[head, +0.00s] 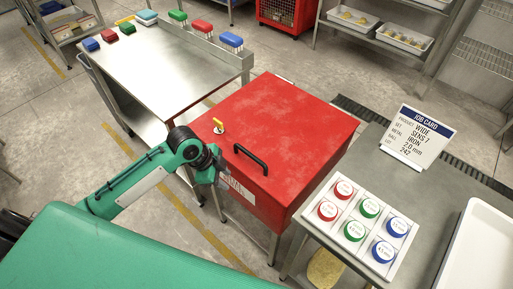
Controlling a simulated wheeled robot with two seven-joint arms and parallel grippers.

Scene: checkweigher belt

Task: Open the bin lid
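The red bin (318,184) stands in the middle of the head view. Its red lid (285,117) lies flat and shut on top. A black bar handle (250,158) is on the lid near its front left edge. A yellow key-like piece (218,125) stands upright at the lid's left corner. My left gripper (222,172) is at the end of the green arm, beside the lid's left edge and a little left of the handle, apart from the handle. Its fingers are small and partly hidden by the dark wrist, so their opening is unclear. My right gripper is not in view.
A steel table (165,75) with coloured brushes stands behind left. At right, a grey bench (440,185) holds a job card (417,137), a panel of coloured discs (362,226) and a white tray (482,250). A green surface (120,255) fills the lower left.

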